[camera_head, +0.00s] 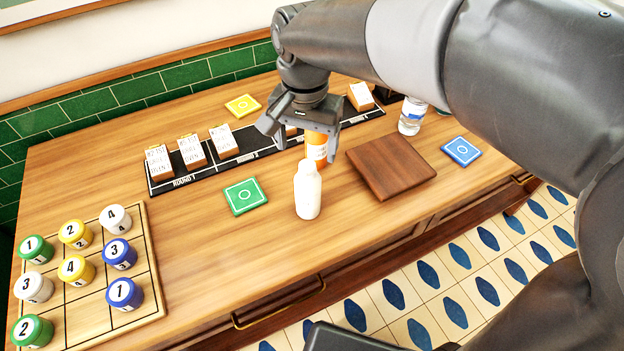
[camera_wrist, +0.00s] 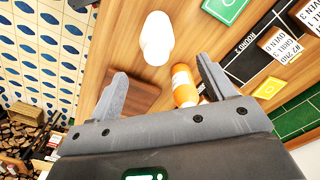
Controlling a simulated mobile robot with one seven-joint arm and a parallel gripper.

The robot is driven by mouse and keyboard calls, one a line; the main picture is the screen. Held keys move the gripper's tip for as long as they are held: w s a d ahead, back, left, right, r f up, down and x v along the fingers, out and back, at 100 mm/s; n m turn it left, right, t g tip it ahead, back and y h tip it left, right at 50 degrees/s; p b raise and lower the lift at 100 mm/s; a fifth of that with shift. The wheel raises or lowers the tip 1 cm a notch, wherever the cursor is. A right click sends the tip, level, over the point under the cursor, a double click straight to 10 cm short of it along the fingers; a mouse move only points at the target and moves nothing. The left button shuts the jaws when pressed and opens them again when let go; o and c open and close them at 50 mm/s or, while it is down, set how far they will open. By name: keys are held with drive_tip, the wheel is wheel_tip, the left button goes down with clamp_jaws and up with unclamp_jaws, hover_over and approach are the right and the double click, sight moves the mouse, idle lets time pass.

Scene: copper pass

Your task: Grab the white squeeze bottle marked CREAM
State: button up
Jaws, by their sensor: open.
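A plain white bottle (camera_head: 307,192) stands upright on the wooden counter, in front of an orange bottle. No CREAM marking is readable on the side I see. In the wrist view the white bottle (camera_wrist: 157,38) lies beyond my fingertips, roughly midway between them in the picture. My gripper (camera_head: 298,122) is open and empty, above and behind the white bottle in the head view. The orange bottle (camera_head: 316,150), with a white label, stands close below my gripper. In the wrist view the orange bottle (camera_wrist: 184,86) shows near the right finger; I cannot tell if they touch.
A brown wooden board (camera_head: 392,168) lies right of the bottles. A green card (camera_head: 245,196) lies to the left, a blue card (camera_head: 461,151) to the right. Behind is a black ROUND 1 rail (camera_head: 190,180) with ticket blocks. A clear bottle (camera_head: 411,116) stands at the back right.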

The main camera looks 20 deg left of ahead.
sight(308, 179)
wheel_tip(308, 179, down, 11)
drive_tip(key=shift+s+d+r, duration=0.1)
drive_tip(key=shift+d+r, duration=0.05)
drive_tip(key=shift+r, duration=0.05)
idle(0.4)
drive_tip(key=shift+c, duration=0.6)
drive_tip(key=c, duration=1.1)
drive_tip(key=shift+r, duration=0.15)
